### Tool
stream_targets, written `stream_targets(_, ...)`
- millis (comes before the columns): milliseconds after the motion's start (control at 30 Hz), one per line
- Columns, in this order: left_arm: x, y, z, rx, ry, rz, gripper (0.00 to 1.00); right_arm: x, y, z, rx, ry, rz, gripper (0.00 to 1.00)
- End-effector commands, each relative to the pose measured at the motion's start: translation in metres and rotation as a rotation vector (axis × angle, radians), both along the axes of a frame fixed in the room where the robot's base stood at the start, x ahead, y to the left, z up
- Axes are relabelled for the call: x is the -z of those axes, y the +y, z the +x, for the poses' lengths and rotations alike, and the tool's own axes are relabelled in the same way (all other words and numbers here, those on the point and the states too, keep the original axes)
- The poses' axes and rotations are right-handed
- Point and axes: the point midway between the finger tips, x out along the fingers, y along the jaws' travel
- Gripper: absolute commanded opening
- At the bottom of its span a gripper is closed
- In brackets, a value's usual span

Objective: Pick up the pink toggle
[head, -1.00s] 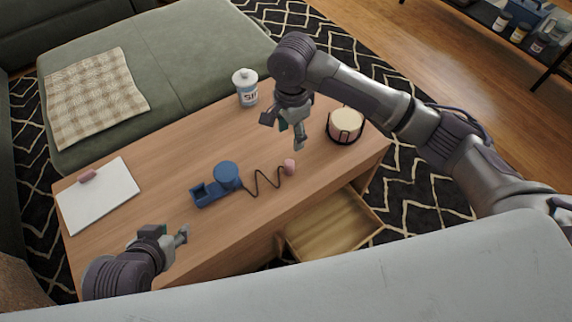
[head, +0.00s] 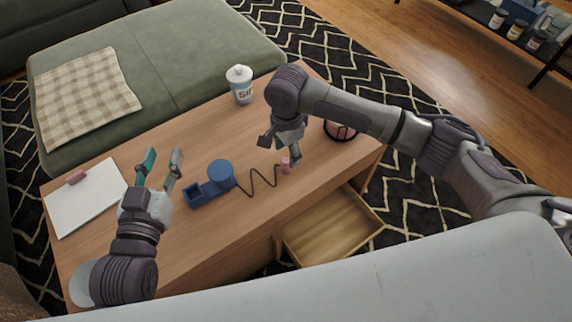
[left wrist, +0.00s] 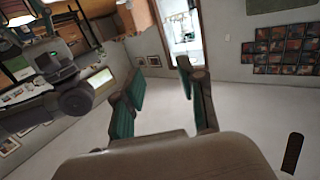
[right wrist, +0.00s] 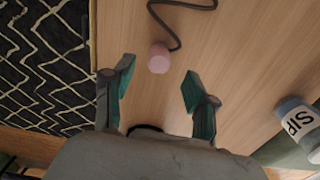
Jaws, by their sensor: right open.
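The pink toggle (head: 286,164) is a small pink knob at the end of a dark wavy cord on the wooden table. In the right wrist view the toggle (right wrist: 158,58) shows between the fingers' lines, just beyond their tips. My right gripper (head: 281,152) is open and empty, pointing down close to the toggle; its finger partly overlaps it in the head view. The right gripper's fingers also show in the right wrist view (right wrist: 160,78). My left gripper (head: 161,165) is open and empty over the table's left part, and its fingers show in the left wrist view (left wrist: 160,82).
The cord runs to a blue device (head: 208,184). A white bottle (head: 241,86) stands at the back edge. A dark-framed round container (head: 340,131) is partly hidden behind my right arm. A white board (head: 88,200) lies left. An open drawer (head: 335,228) juts out in front.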

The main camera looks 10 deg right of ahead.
Motion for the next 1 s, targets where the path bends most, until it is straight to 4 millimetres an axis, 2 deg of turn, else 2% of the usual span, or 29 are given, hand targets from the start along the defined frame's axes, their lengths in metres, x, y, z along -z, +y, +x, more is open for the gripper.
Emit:
stream_targets(233,-0.044,-0.007,0.001,0.017,-0.269,-0.07,0.4,0.021,0.001,-0.002,0.0,0.0,-0.001,0.57)
stream_targets(500,-0.09,-0.01,-0.015,0.032,-0.549,-0.147,0.4,0.042,0.002,-0.003,0.0,0.0,-0.001,0.57)
stream_targets(700,-0.105,-0.009,-0.024,0.037,-0.643,-0.173,0.4,0.048,0.002,-0.004,0.0,0.0,-0.001,0.57)
stream_targets(933,-0.107,-0.009,-0.025,0.037,-0.649,-0.176,0.4,0.048,0.002,-0.004,0.0,0.0,-0.001,0.57)
stream_targets(1000,-0.107,-0.009,-0.025,0.037,-0.648,-0.175,0.4,0.048,0.002,-0.004,0.0,0.0,-0.001,0.47)
